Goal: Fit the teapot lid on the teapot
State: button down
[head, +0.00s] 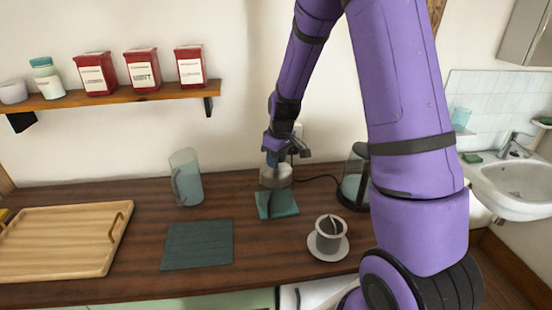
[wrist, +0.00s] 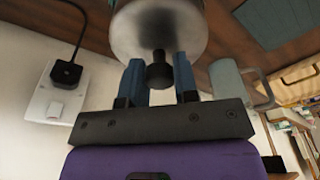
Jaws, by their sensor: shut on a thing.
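My gripper (head: 278,160) points down at the back of the counter. In the wrist view its two blue fingers (wrist: 158,78) are shut on the black knob (wrist: 158,70) of a round, grey metal teapot lid (wrist: 186,42). In the head view a small, pale grey round body (head: 275,181), apparently the teapot with the lid at its top, shows directly under the fingers, over a teal square mat (head: 284,211). My gripper partly hides it. I cannot tell whether the lid touches the rim or is level on it.
A glass jug (head: 187,178) stands to the left and a glass kettle (head: 354,178) to the right. A grey cup (head: 329,238) on a saucer (head: 315,250) stands nearer the front. A dark flat mat (head: 198,245) and wooden tray (head: 60,240) lie left. A shelf (head: 130,95) hangs above.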

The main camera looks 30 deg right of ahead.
jog(key=c, duration=0.8)
grip_release()
jog(key=r, duration=0.3)
jog(key=s+r, duration=0.1)
jog(key=r, duration=0.6)
jog(key=shift+s+d+r, duration=0.25)
jog(key=shift+d+r, duration=0.05)
jog(key=shift+r, duration=0.05)
